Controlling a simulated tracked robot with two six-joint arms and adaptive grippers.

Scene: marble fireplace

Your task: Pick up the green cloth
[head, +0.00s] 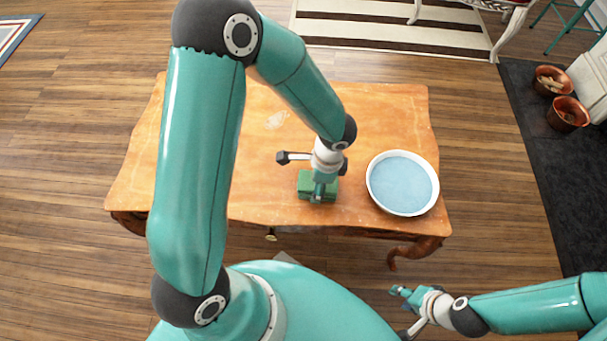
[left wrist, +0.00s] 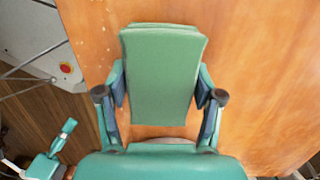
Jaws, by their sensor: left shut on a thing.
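The green cloth (head: 305,187) lies folded on the orange wooden table (head: 390,105), near its front edge. My left gripper (head: 318,197) reaches down over it from above and hides part of it. In the left wrist view the cloth (left wrist: 162,80) is a flat green rectangle between the two fingers of my left gripper (left wrist: 161,95), which is shut on it. I cannot tell whether the cloth is clear of the tabletop. My right gripper (head: 400,310) is low at the right, in front of the table and away from the cloth. I cannot tell how far its fingers are apart.
A round white-rimmed basin with a blue inside (head: 402,183) stands on the table to the right of the cloth. The left part of the tabletop is clear. Copper pots (head: 567,113) stand on the dark floor area at the far right.

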